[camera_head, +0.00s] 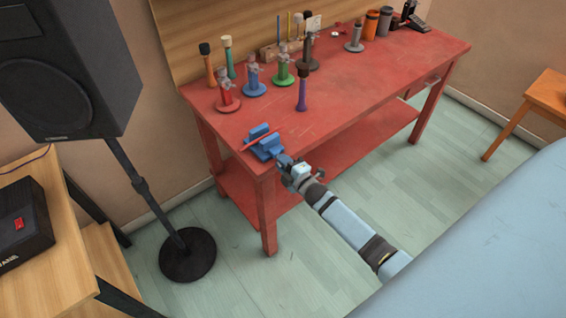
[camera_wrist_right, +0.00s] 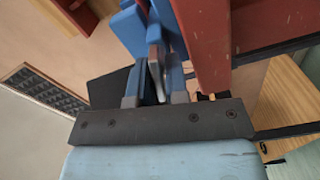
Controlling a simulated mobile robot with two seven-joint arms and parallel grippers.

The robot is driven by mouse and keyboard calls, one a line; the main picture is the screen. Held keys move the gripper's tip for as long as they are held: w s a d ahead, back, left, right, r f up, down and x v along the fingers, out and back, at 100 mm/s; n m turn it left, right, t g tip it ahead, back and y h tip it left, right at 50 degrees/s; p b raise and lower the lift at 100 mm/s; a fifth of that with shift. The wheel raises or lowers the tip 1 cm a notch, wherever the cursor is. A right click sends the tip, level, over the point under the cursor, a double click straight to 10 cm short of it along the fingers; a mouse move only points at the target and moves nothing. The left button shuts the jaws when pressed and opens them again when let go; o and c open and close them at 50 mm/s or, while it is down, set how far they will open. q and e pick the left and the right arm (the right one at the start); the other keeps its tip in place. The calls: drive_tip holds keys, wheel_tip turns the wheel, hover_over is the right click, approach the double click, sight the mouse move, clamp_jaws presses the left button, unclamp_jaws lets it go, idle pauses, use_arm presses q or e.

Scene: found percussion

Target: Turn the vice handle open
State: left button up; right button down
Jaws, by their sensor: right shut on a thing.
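The blue vice (camera_head: 262,144) is fixed at the near left corner of the red workbench (camera_head: 335,100). A thin red bar lies across its top. My right gripper (camera_head: 286,163) reaches the vice's near side, by the bench edge. In the right wrist view its two fingers (camera_wrist_right: 156,88) are closed around a narrow grey-blue piece, the vice handle (camera_wrist_right: 154,62), which stands out in front of the blue vice body (camera_wrist_right: 130,28). The fingers hide part of the handle, so its exact angle is hard to tell. My left gripper is not in view.
Several coloured stands and mallets (camera_head: 253,80) stand toward the back left of the bench, with cans (camera_head: 377,23) at the far right. A black speaker (camera_head: 70,70) on a round-based stand (camera_head: 187,254) is left of the bench. The bench's middle front is clear.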

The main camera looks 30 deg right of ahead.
drive_tip(key=c, duration=1.3)
unclamp_jaws()
drive_tip(key=shift+o, duration=0.2)
drive_tip(key=s+d+b, duration=0.1)
drive_tip(key=s, duration=1.2)
drive_tip(key=shift+s, duration=0.4)
drive_tip(key=s+a+r+m+g+y+p, duration=0.2)
drive_tip(key=s+a+m+g+p, duration=0.3)
drive_tip(key=s+a+m, duration=0.8)
drive_tip(key=a+r+g, duration=0.1)
drive_tip(key=a+g, duration=0.1)
drive_tip(key=a, duration=0.2)
drive_tip(key=shift+r+p, duration=0.2)
drive_tip(key=shift+p, duration=0.15)
